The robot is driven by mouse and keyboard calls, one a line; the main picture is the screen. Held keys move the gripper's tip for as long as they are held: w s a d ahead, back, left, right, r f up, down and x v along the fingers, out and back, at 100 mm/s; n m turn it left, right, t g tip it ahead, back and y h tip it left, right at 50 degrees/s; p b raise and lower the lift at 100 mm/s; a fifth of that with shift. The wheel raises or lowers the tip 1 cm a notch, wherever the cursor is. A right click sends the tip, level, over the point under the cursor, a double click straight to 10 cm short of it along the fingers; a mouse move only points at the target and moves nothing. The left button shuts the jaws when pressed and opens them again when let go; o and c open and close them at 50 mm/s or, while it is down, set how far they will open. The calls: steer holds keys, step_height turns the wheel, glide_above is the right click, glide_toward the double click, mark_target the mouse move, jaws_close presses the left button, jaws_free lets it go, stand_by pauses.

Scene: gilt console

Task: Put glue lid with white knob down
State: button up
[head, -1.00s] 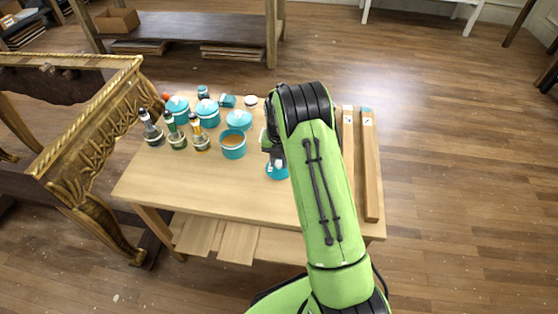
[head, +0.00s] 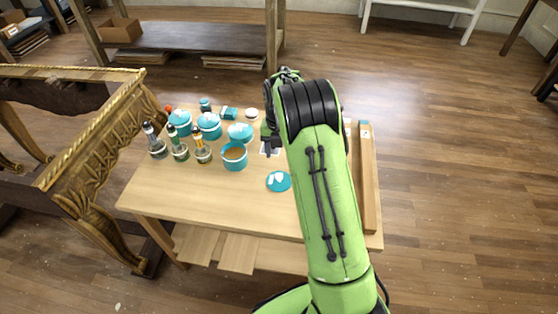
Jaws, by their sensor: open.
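The teal lid with the white knob (head: 279,181) lies on the bare front middle of the wooden table, apart from my gripper. My gripper (head: 268,148) is open and empty, beyond the lid and partly hidden by my arm. An open teal pot with amber glue (head: 235,157) stands to the left of the lid.
Several lidded teal pots (head: 209,126) stand at the back left, with several bottles (head: 180,147) in front of them. Long wooden bars (head: 367,185) lie along the table's right side. The table's front left (head: 190,195) is clear. A gilt console (head: 95,135) stands to the left.

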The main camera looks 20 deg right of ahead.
steer(key=s+a+r+m+t, duration=0.1)
steer(key=s+a+r+m, duration=0.2)
steer(key=s+r+m, duration=0.45)
steer(key=s+a+r+m+t, duration=0.25)
steer(key=s+r+m, duration=0.2)
steer(key=r, duration=0.55)
steer(key=s+a+r+m+t, duration=0.1)
steer(key=s+a+m, duration=0.1)
steer(key=s+m, duration=0.6)
steer(key=s+a+m+t, duration=0.1)
steer(key=s+a+m, duration=0.1)
steer(key=s+m, duration=0.7)
steer(key=shift+s+a+r, duration=0.2)
steer(key=shift+s+r, duration=0.2)
steer(key=shift+s, duration=0.55)
step_height(320, 180, up, 12)
steer(key=p, duration=1.1)
steer(key=shift+p, duration=0.4)
